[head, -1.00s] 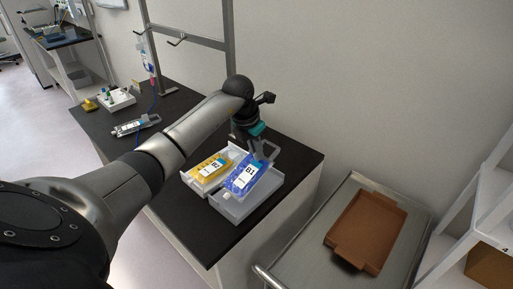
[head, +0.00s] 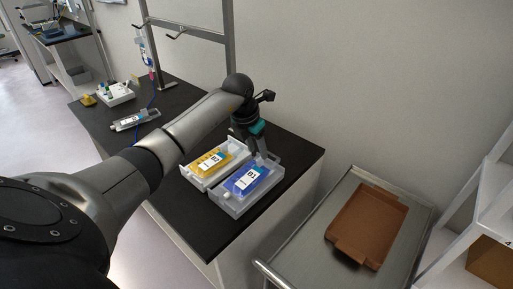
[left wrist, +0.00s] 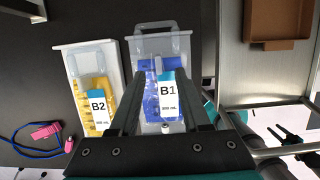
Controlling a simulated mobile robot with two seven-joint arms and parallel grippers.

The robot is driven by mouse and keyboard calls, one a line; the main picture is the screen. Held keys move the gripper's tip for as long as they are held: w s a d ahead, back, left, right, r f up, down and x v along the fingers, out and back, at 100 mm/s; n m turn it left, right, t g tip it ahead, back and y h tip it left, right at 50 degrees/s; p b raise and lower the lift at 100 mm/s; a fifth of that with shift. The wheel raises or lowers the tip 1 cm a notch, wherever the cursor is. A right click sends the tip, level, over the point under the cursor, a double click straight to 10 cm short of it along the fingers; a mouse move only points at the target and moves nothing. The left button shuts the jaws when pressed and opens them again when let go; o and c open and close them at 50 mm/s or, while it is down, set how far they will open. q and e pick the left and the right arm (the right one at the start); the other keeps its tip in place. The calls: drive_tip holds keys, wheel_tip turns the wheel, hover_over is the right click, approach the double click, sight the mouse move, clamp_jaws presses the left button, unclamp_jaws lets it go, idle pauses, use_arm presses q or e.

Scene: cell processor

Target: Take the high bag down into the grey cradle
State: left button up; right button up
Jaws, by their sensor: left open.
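The blue bag labelled B1 (head: 246,178) lies in the grey cradle (head: 236,209), label up. In the left wrist view the bag (left wrist: 151,103) is inside the cradle walls, and a grey loop (left wrist: 156,24) shows at the cradle's far end. My left gripper (head: 262,159) is just above the far end of the bag. Its fingers (left wrist: 162,76) are spread wide on either side of the bag in the wrist view, with nothing held. Part of the bag is hidden behind the fingers. My right gripper is not in view.
A yellow bag B2 (head: 213,160) lies in a white tray (head: 202,184) left of the cradle. A metal stand with hooks (head: 174,32) rises behind the bench (head: 190,213). A cart with a brown tray (head: 366,228) is at right. A pink clamp and blue tube (left wrist: 45,132) lie nearby.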

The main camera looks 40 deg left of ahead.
use_arm(q)
drive_tip(key=v, duration=1.5)
drive_tip(key=shift+r, duration=0.2)
